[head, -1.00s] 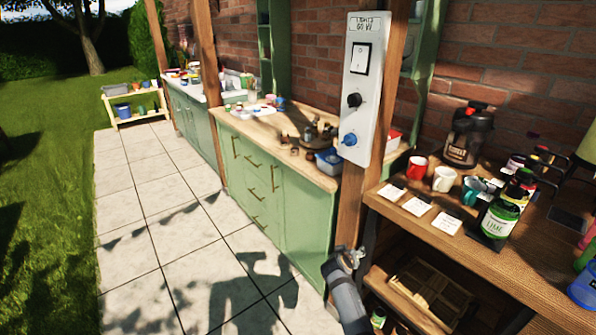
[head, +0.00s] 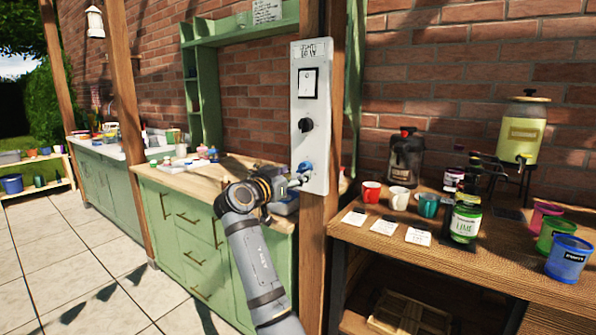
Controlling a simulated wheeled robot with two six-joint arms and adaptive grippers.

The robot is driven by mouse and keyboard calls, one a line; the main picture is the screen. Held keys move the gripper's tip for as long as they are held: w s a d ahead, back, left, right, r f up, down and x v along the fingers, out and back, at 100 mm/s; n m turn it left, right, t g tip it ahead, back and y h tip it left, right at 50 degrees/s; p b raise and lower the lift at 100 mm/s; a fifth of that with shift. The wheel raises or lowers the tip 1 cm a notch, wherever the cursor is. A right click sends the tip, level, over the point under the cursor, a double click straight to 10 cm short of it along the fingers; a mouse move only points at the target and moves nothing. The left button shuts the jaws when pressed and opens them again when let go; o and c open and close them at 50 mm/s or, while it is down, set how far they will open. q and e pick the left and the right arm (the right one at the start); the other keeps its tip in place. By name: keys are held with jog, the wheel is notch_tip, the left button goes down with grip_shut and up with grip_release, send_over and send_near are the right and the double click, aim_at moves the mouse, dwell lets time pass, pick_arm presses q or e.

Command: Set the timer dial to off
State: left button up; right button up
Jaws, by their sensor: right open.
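A tall white control panel (head: 311,95) is fixed to a wooden post. It carries a rocker switch (head: 308,83) at the top, a black dial (head: 306,125) in the middle and a blue knob (head: 305,167) near the bottom. No legible marking shows which one is the timer dial, and the dial settings are too small to read. My right gripper (head: 297,181) is open at the panel's lower left edge, just below and left of the blue knob. Whether it touches the knob I cannot tell. The black dial is clear above it. My left gripper is out of view.
Green cabinets (head: 185,245) stand behind my right arm. The paved floor at left is clear.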

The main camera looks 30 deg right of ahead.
aim_at(301, 169)
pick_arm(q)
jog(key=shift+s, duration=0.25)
pick_arm(e)
jog(key=shift+x, duration=1.9)
jog(key=shift+c, duration=0.5)
jog(key=c, duration=1.1)
pick_arm(q)
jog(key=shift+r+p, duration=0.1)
jog(key=shift+p, duration=0.25)
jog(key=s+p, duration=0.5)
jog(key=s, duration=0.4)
pick_arm(e)
jog(key=n, duration=0.5)
jog(key=shift+w+r+n, duration=0.1)
jog(key=shift+r+n, duration=0.15)
jog(key=shift+n, duration=0.05)
jog(key=shift+n+y+p, duration=0.3)
jog(key=shift+n+p, duration=0.45)
jog(key=shift+n, duration=0.15)
jog(key=n+p, duration=0.3)
jog(key=n, duration=0.1)
jog(key=shift+p, duration=0.4)
pick_arm(q)
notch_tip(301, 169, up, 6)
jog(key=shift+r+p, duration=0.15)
jog(key=shift+p, duration=0.2)
pick_arm(e)
jog(key=shift+o, duration=0.2)
jog(key=shift+f+n+g, duration=0.2)
jog(key=shift+n+g, duration=0.2)
